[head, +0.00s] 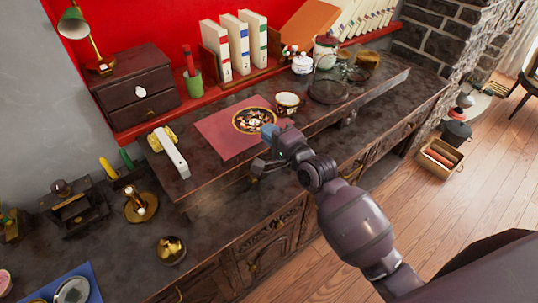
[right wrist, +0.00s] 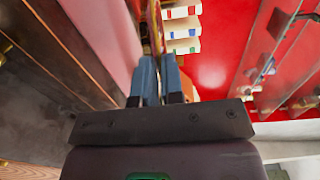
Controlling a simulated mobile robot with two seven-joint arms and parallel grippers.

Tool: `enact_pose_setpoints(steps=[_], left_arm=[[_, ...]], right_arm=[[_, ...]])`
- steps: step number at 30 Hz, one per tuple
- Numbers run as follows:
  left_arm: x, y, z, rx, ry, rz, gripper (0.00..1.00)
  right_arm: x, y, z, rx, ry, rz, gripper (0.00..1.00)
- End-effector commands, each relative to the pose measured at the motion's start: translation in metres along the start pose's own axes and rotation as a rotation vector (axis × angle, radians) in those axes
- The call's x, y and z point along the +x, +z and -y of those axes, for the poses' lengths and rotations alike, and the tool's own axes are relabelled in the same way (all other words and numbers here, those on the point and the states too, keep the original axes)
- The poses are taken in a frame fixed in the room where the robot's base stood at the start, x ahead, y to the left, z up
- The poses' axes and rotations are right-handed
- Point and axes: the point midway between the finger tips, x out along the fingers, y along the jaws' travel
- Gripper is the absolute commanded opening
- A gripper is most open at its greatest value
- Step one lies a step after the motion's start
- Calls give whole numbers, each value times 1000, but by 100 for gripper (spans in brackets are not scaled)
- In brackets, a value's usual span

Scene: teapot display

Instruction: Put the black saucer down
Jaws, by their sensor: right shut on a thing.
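The black saucer (head: 254,118), with a gold rim and a flower pattern, lies over the red mat (head: 222,128) on the raised dark shelf. My right gripper (head: 268,131) is at its near right edge, with the fingers shut on the rim. In the right wrist view the blue-grey fingers (right wrist: 160,75) are closed together, and a thin strip of the saucer (right wrist: 157,28) shows edge-on beyond them. I cannot tell whether the saucer touches the mat or hovers just above it. My left gripper is not in view.
A patterned cup (head: 287,104) stands just right of the saucer. A dark round plate (head: 327,92) and a lidded white jar (head: 302,64) are farther right. A white-and-gold object (head: 172,152) lies left of the mat. Books (head: 240,45) stand behind. The mat's left part is bare.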

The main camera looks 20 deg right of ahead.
Motion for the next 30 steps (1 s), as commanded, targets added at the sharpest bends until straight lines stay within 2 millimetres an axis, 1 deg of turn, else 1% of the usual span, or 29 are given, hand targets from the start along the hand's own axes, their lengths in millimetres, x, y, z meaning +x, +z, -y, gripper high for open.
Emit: enact_pose_setpoints(steps=[1,3,11,15,18,21,30], left_arm=[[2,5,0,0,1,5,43],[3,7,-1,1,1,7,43],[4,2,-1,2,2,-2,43],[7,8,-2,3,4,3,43],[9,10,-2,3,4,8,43],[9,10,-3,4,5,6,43],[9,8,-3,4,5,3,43]], right_arm=[[0,-1,-13,-1,5,0,0],[1,-1,-23,0,3,0,0],[2,-1,-40,0,0,0,0],[3,-1,-61,0,3,0,0],[3,-1,-72,0,2,0,0],[4,-1,-76,0,-1,0,0],[4,-1,-76,0,-2,0,0]])
